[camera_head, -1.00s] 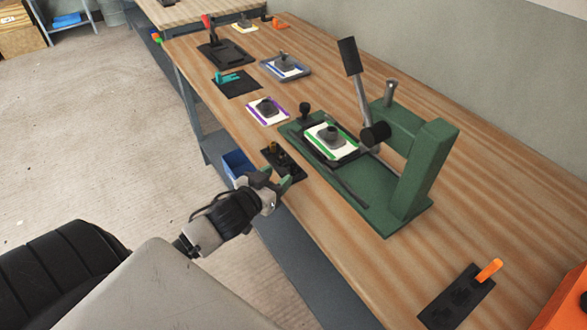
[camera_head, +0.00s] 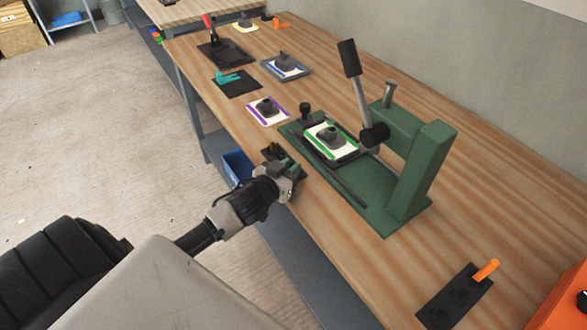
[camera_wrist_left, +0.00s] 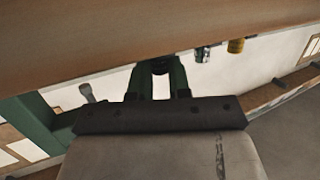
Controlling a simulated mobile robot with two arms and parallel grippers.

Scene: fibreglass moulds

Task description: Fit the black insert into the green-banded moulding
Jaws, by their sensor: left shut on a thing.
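The green-banded moulding (camera_head: 322,149), a white plate with green edge bands and a dark grey raised boss, lies in the dark bed of the green press. My left gripper (camera_head: 287,170) is over the small black tray (camera_head: 299,177) at the table's front edge, to the left of and nearer than the moulding. In the left wrist view its green fingers (camera_wrist_left: 160,80) are shut on a small dark thing, which looks like the black insert (camera_wrist_left: 160,67). The fingers mostly hide the insert in the head view. My right gripper is not in view.
A brass insert (camera_wrist_left: 236,45) and a steel one (camera_wrist_left: 203,54) stand beside my fingers. The green press (camera_head: 425,165) has a raised black lever (camera_head: 350,60). A purple-banded moulding (camera_head: 268,109) and a blue-banded one (camera_head: 286,65) lie farther back. A blue bin (camera_head: 238,166) hangs at the table edge.

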